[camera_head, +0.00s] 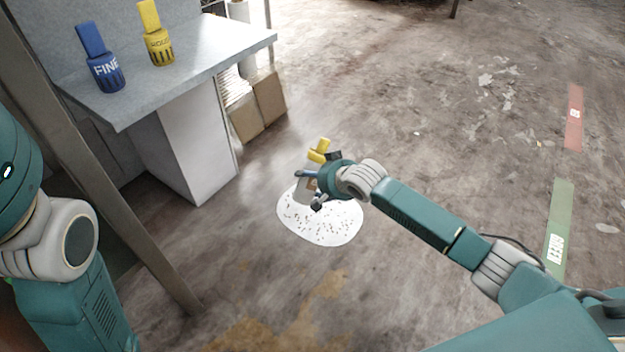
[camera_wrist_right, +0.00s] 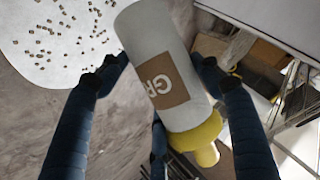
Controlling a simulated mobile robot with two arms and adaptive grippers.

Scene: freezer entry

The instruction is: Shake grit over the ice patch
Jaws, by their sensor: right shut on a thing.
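My right gripper (camera_head: 314,188) is shut on a pale shaker bottle (camera_head: 303,190) with a yellow top (camera_head: 320,149), held tilted above the ice patch. In the right wrist view the gripper's dark fingers (camera_wrist_right: 160,72) lie on both sides of the bottle (camera_wrist_right: 143,35); its brown label starts "GR", the rest hidden by the curve. The ice patch (camera_head: 330,228) is a white rounded area on the floor with dark grit specks scattered over it. It also shows in the wrist view (camera_wrist_right: 55,55). My left arm shows at the left edge, its gripper out of view.
A metal post (camera_head: 95,150) crosses the left. Red (camera_head: 574,120) and green (camera_head: 559,220) strips mark the floor at right.

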